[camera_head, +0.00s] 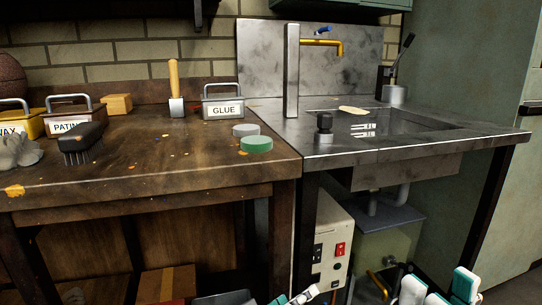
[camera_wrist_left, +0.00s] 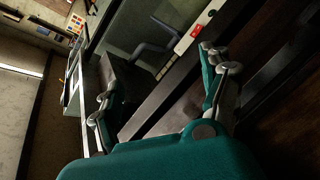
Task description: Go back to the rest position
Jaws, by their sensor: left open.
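My right gripper (camera_head: 439,284) shows at the bottom right of the head view, in front of the sink unit. Its two teal and white fingers stand apart with nothing visible between them. My left gripper (camera_wrist_left: 158,68) shows in the left wrist view with its two fingers spread and nothing between them. Only a small teal and white part of the left arm side shows at the bottom middle of the head view. Both grippers are low, below the level of the worktops.
A wooden workbench (camera_head: 200,170) carries a GLUE holder (camera_head: 223,108), a green round lid (camera_head: 257,145), a black brush (camera_head: 82,143) and a wooden-handled tool (camera_head: 174,85). A metal sink unit (camera_head: 350,150) adjoins it. A white box with a red switch (camera_head: 330,250) stands underneath.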

